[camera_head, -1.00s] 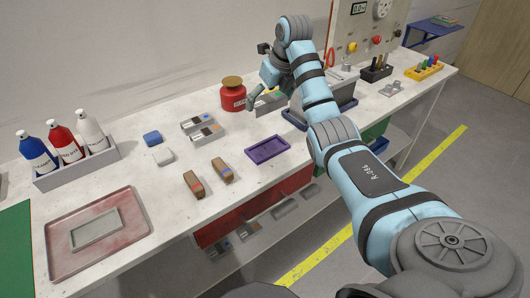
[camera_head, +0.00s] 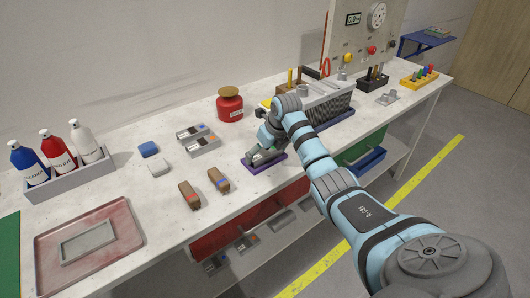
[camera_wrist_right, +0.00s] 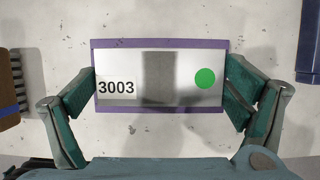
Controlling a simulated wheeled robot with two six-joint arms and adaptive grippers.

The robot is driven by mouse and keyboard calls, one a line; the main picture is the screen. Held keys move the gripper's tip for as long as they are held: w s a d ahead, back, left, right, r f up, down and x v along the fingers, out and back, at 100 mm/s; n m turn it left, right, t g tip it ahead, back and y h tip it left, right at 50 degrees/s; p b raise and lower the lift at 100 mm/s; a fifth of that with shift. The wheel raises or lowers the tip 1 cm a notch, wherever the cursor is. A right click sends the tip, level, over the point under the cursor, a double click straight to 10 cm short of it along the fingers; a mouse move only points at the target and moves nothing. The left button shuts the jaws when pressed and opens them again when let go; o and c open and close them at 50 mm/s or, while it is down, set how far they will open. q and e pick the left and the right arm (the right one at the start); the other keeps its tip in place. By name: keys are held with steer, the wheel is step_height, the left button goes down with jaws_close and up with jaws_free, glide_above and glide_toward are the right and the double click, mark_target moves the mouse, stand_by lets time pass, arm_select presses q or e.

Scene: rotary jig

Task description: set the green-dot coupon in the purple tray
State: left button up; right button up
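The green-dot coupon (camera_wrist_right: 128,70) is a pale metal plate marked 3003, with a green dot at its right end in the right wrist view. It lies lengthwise over the purple tray (camera_wrist_right: 160,43), whose long rims show along both sides. I cannot tell whether it rests on the tray floor. My right gripper (camera_wrist_right: 160,90) has a finger against each short end of the coupon. In the head view my right gripper (camera_head: 262,155) is low over the purple tray (camera_head: 247,163) and hides much of it. My left gripper is not in view.
Two brown blocks (camera_head: 219,180) lie left of the tray. Grey holders (camera_head: 203,146) and a red jar (camera_head: 229,104) stand behind. A grey fixture (camera_head: 325,102) stands to the right. The bench front edge is close to the tray.

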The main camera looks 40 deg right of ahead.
steer(key=shift+r, duration=0.15)
steer(key=p+v, duration=0.2)
steer(key=v, duration=1)
steer(key=shift+s, duration=0.1)
